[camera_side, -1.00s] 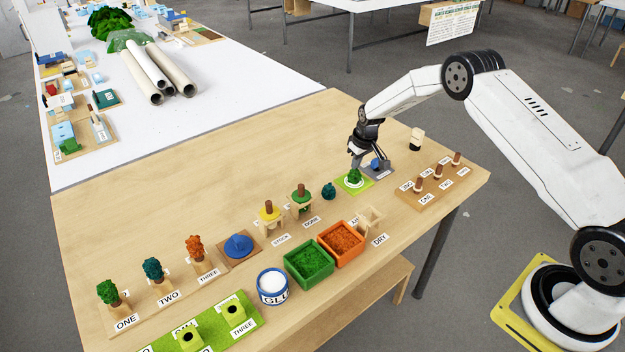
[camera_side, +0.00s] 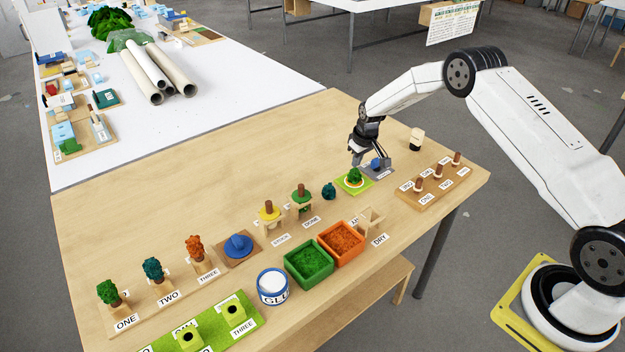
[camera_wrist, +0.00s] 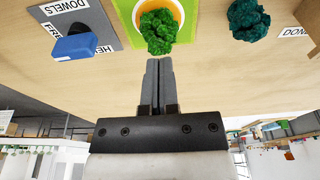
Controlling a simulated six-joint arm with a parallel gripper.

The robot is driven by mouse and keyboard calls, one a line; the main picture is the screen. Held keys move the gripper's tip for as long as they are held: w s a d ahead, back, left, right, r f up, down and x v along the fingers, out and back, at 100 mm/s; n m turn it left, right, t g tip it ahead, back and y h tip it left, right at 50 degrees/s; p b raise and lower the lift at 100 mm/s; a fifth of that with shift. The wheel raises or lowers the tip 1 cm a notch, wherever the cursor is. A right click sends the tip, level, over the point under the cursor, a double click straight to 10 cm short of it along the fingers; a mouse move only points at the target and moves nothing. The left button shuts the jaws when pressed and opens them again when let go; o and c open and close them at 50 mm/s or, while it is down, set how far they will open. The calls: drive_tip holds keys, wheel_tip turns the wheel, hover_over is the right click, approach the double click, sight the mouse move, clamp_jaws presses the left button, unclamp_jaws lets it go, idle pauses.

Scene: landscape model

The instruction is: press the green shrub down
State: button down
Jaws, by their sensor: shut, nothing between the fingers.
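The green shrub (camera_side: 354,175) stands on a bright green square (camera_side: 343,187) with a white and orange ring around its base. In the wrist view the shrub (camera_wrist: 160,30) is just beyond my fingertips, inside the ring on the green square (camera_wrist: 186,32). My gripper (camera_side: 355,161) is shut and empty, close to the shrub and slightly above it in the side view. It also shows in the wrist view (camera_wrist: 158,62), with its fingers together and pointing at the shrub. I cannot tell whether the fingertips touch the shrub.
A grey plate with a blue block (camera_side: 377,164) lies to the right of the green square. A teal shrub (camera_side: 328,191) stands to its left. A green tray (camera_side: 309,263) and an orange tray (camera_side: 341,243) stand nearer the front. The table's back left is clear.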

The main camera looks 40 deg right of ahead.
drive_tip(key=shift+r, duration=3.1)
drive_tip(key=s+a+r, duration=0.8)
drive_tip(key=s+a, duration=0.1)
drive_tip(key=s, duration=0.3)
drive_tip(key=s+a+r, duration=0.1)
drive_tip(key=s+a, duration=0.2)
drive_tip(key=s, duration=0.6)
drive_tip(key=s+a+r, duration=0.1)
drive_tip(key=s+a, duration=0.2)
drive_tip(key=s, duration=0.6)
drive_tip(key=shift+s, duration=0.3)
